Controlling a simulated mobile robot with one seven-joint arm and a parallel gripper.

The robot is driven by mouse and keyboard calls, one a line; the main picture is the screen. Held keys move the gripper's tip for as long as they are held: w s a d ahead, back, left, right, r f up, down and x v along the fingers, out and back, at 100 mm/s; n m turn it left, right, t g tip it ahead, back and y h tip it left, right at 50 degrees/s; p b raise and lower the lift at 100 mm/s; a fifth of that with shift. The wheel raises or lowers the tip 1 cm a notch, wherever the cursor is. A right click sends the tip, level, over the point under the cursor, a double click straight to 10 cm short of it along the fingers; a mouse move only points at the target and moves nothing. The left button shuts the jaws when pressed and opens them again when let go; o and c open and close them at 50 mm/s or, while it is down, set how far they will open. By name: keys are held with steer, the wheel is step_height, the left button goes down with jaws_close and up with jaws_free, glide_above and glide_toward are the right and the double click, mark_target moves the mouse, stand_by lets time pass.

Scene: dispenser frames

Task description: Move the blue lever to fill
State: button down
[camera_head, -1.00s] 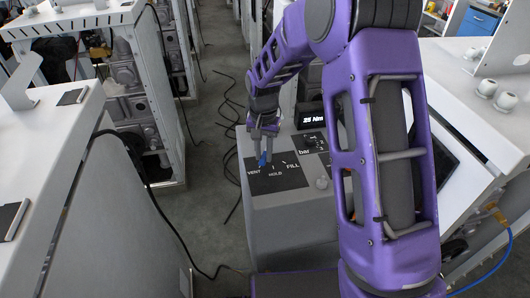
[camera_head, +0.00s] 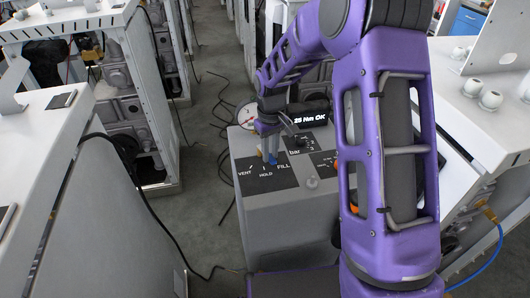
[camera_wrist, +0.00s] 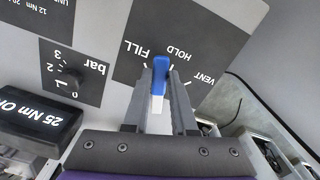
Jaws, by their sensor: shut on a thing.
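The blue lever (camera_wrist: 160,68) stands on a dark panel (camera_head: 258,184) marked VENT, HOLD and FILL, on top of a grey box. In the wrist view its blue end lies between the HOLD and FILL labels, with a white part nearer my gripper. The lever also shows as a small blue spot in the head view (camera_head: 273,160). My gripper (camera_wrist: 160,92) is shut on the lever, one finger on each side. The fingers hide part of the lever and its pivot.
A dial marked bar (camera_wrist: 71,76) and a display reading 25 Nm OK (camera_head: 311,119) sit beside the panel. A small knob (camera_head: 311,183) is near the box's front. White cabinets flank the box. Black cables lie on the floor at left.

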steer(key=shift+w+d+n, duration=0.4)
steer(key=shift+d+n, duration=0.05)
steer(key=shift+n, duration=0.65)
steer(key=shift+w+d+n, duration=0.35)
steer(key=shift+d+n, duration=0.1)
steer(key=shift+n, duration=0.65)
steer(key=c, duration=0.7)
jaws_free()
step_height(320, 180, up, 18)
steer(key=shift+f, duration=0.25)
